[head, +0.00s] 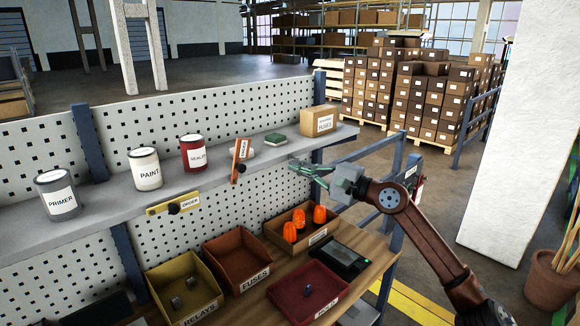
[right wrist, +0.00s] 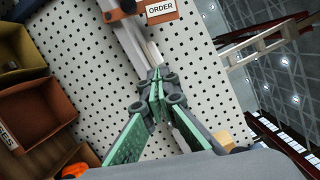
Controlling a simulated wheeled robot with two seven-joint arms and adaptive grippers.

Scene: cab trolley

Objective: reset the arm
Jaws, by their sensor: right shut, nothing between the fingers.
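My right arm reaches in from the lower right of the head view. Its green and grey right gripper (head: 312,170) is in front of the right part of the shelf, above the orange items. In the right wrist view the right gripper (right wrist: 157,88) points at the pegboard, with its fingertips together and nothing visible between them. My left gripper does not show in either view.
A shelf (head: 115,202) holds cans, a green sponge (head: 275,140) and a cardboard box (head: 319,121). Below are a relays bin (head: 160,275), a fuses bin (head: 222,241), a bin of orange items (head: 276,237) and a red tray (head: 285,275). A blue rail (head: 395,230) stands right.

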